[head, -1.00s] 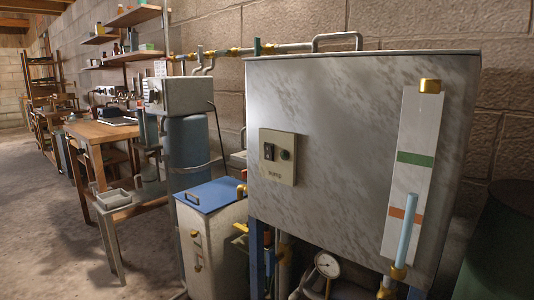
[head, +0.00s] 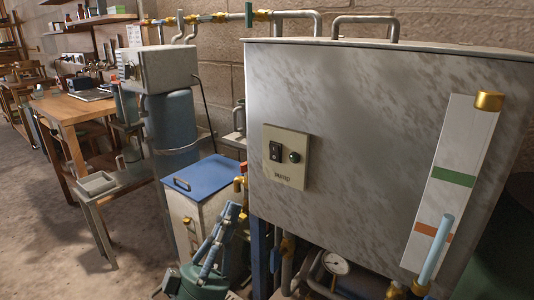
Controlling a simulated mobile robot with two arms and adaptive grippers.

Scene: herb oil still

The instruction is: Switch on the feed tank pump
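The feed tank (head: 360,130) is a large grey metal box filling the right half of the head view. On its front is a beige pump panel (head: 285,173) with a black rocker switch (head: 275,151), a dark round lamp or button (head: 294,157) and a small label, apparently "PUMP". The lamp shows no glow. My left gripper (head: 232,211) is at the bottom centre, below and left of the panel and apart from it. Its fingers come together at the tips, with nothing seen between them. My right gripper is not in view.
A white gauge board (head: 455,165) with green and orange bands and a light-blue tube (head: 436,250) is on the tank's right. A blue-lidded box (head: 206,175) stands left of the tank. A pressure gauge (head: 336,263) and pipes sit below. Floor is clear at left.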

